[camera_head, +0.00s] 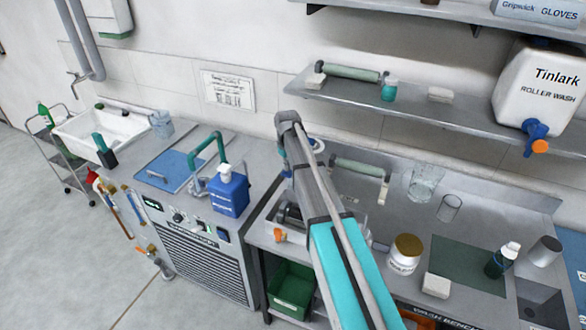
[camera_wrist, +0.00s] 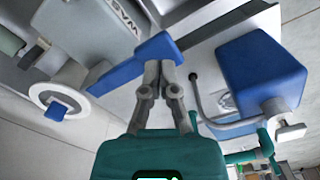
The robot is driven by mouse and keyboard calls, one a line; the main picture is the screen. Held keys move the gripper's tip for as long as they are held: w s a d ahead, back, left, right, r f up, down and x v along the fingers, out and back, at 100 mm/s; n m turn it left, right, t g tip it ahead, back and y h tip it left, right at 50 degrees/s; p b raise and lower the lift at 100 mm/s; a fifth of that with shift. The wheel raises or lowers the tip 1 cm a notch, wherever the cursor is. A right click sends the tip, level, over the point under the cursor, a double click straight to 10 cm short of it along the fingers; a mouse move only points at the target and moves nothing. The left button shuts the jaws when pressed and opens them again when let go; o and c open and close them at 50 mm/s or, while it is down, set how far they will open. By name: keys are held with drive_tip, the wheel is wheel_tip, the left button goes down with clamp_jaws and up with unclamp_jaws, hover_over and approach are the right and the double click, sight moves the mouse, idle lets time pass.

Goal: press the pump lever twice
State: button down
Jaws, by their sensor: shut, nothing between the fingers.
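A long blue lever (camera_wrist: 122,72) with a wider pad at its end runs across the upper middle of the wrist view. It looks like the pump lever. My gripper (camera_wrist: 157,66) is shut and empty, with its grey fingertips right at the pad; I cannot tell whether they touch it. A white round fitting with a blue centre (camera_wrist: 59,107) sits near the lever's other end. In the head view my own arm hides most of the lever area and the fingertips.
A blue pump bottle (camera_head: 229,195) stands left of my arm; it also shows close beside my fingers in the wrist view (camera_wrist: 262,75). A green bent pipe (camera_head: 205,147) rises behind it. A white container (camera_head: 393,262) and a clear beaker (camera_head: 424,184) stand right of my arm. A shelf (camera_head: 455,118) hangs above.

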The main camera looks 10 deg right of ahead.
sight(288, 172)
drive_tip(key=shift+f+b, duration=0.95)
drive_tip(key=shift+f, duration=0.1)
drive_tip(key=shift+f+b, duration=0.8)
drive_tip(key=shift+r, duration=0.2)
drive_tip(key=shift+r+p, duration=2.3)
drive_tip(key=shift+p, duration=0.25)
drive_tip(key=shift+f+b, duration=0.45)
drive_tip(key=shift+b, duration=0.05)
